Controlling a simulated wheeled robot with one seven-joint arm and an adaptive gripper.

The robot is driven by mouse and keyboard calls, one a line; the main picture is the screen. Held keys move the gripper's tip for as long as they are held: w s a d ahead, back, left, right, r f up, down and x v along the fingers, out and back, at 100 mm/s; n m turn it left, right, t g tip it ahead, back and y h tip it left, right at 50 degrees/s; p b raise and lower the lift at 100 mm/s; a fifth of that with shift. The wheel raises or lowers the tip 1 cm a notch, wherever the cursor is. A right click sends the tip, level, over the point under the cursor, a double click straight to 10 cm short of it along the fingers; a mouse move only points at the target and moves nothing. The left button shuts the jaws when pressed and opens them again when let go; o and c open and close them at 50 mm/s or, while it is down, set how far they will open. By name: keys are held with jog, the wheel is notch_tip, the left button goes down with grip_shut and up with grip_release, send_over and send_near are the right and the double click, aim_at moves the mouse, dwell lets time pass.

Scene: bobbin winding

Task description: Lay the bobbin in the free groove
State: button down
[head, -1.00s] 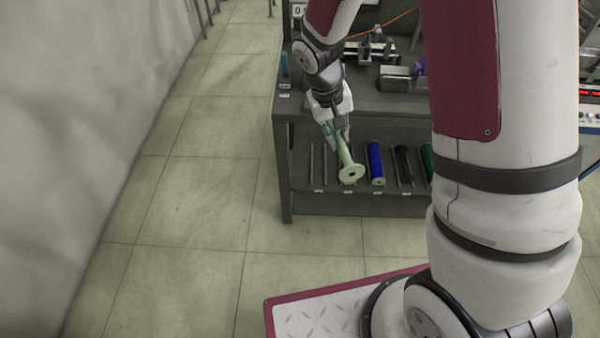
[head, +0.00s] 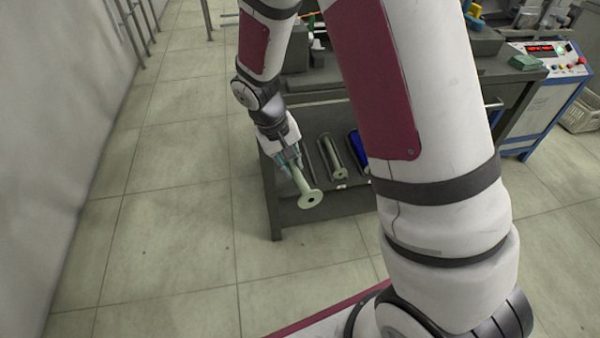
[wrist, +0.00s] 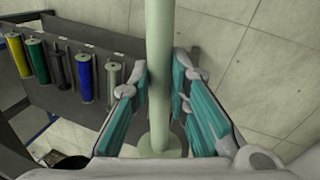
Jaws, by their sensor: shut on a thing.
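My gripper (head: 291,163) is shut on a pale green bobbin (head: 303,183) with a round flange at its lower end. In the wrist view, the held bobbin (wrist: 159,70) runs upright between the teal finger pads (wrist: 162,78). In the head view it hangs tilted in front of the rack's left end. The rack (head: 290,217) holds another pale bobbin (head: 333,158) and a blue bobbin (head: 357,146). A bare groove (head: 309,157) lies left of the pale one, partly hidden by the held bobbin and gripper.
In the wrist view, yellow (wrist: 17,55), green (wrist: 37,62), dark (wrist: 58,68) and blue (wrist: 84,78) bobbins lie in the rack beside the pale one (wrist: 113,81). A control box (head: 545,57) stands right. Floor left of the rack is clear.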

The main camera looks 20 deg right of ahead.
notch_tip(320, 180, down, 16)
jog(key=b, duration=1.5)
jog(key=shift+w+f, duration=0.25)
jog(key=shift+w, duration=0.15)
jog(key=shift+d, duration=0.1)
jog(key=shift+w+r, duration=0.1)
jog(key=s+d+f+n+y, duration=0.1)
jog(key=d+f+n+y, duration=0.2)
jog(key=d+n, duration=0.7)
jog(key=s+d+f+n+y, duration=0.1)
jog(key=d+f+n+y, duration=0.2)
jog(key=n, duration=2)
jog(key=d+f, duration=0.3)
jog(key=d, duration=0.4)
jog(key=shift+s+d+f+n+t, duration=0.15)
jog(key=shift+f+n+t, duration=0.15)
jog(key=shift+f+n, duration=0.1)
